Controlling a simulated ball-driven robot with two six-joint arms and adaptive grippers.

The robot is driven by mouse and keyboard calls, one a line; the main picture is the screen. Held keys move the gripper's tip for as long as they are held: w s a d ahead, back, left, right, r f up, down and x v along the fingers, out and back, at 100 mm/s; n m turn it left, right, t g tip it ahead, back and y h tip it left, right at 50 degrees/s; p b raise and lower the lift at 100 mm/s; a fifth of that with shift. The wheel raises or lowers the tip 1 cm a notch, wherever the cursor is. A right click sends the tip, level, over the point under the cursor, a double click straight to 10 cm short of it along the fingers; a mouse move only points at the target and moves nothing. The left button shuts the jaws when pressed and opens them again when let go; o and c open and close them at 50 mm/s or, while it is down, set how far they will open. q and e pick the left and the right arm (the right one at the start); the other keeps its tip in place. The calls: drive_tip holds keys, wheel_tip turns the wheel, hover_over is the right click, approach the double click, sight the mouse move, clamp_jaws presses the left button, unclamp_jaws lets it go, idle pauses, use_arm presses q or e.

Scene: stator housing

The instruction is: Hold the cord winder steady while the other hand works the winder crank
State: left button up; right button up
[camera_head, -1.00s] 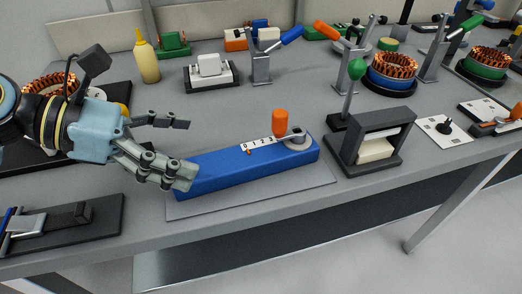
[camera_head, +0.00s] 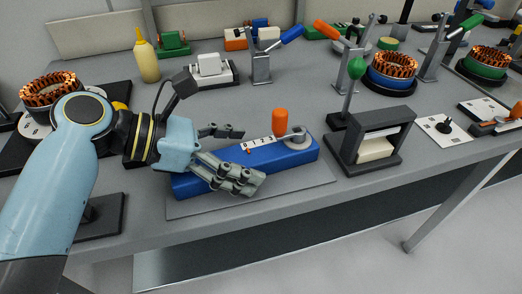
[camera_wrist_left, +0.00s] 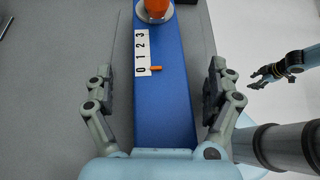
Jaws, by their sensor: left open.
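The cord winder is a long blue block (camera_head: 300,158) on a grey plate (camera_head: 290,192), with a white 0-to-3 scale and a small orange pointer. Its crank, an upright orange knob (camera_head: 280,122) beside a grey round hub (camera_head: 297,137), sits at the right end. My left gripper (camera_head: 249,157) is open over the block's left and middle part. In the left wrist view the blue block (camera_wrist_left: 168,100) runs between the spread fingers (camera_wrist_left: 158,80), with gaps on both sides. My right gripper (camera_wrist_left: 268,76) shows only in that view, open and empty, off to the right.
A dark frame (camera_head: 370,142) with a pale block inside and a green-knobbed lever (camera_head: 356,70) stand just right of the winder. Clamps, copper-wound stators (camera_head: 390,70) and a yellow bottle (camera_head: 146,58) stand behind. The bench's front edge is close.

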use_arm(q)
drive_tip(key=shift+f, duration=0.1)
drive_tip(key=shift+s, duration=0.15)
clamp_jaws()
drive_tip(key=shift+f, duration=0.1)
idle(0.4)
idle(1.4)
drive_tip(key=shift+c, duration=0.3)
unclamp_jaws()
